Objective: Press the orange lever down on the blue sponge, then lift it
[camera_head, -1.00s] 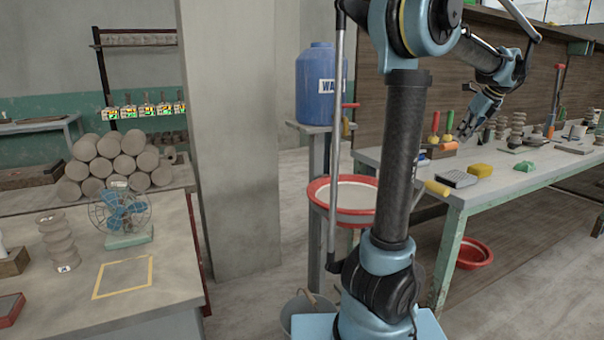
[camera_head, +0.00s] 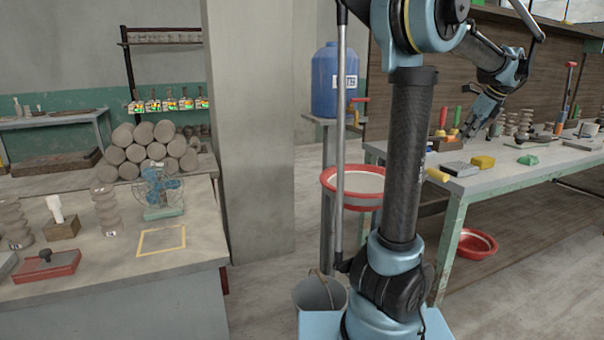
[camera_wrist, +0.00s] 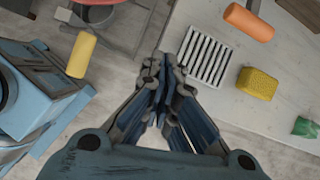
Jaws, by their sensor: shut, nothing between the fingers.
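My gripper (camera_wrist: 164,72) is shut and empty, its fingertips together in the wrist view. In the head view my gripper (camera_head: 468,128) is above the near end of the right workbench (camera_head: 520,175). I cannot make out a blue sponge in either view. An upright tool with a red-orange top (camera_head: 571,66) stands farther back on that bench; I cannot tell whether it is the lever. An orange cylinder (camera_wrist: 248,22) lies on the bench beyond a grey slatted block (camera_wrist: 203,55). A yellow sponge-like block (camera_wrist: 257,83) lies right of the slatted block, apart from my gripper.
A yellow cylinder (camera_wrist: 82,54) is left of my gripper. A green lump (camera_wrist: 305,127) lies at the right. The left table (camera_head: 110,285) holds a blue fan (camera_head: 160,190), a red tray (camera_head: 62,268) and clay pieces. A pillar (camera_head: 250,140) stands between. A bucket (camera_head: 318,294) is beside my base.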

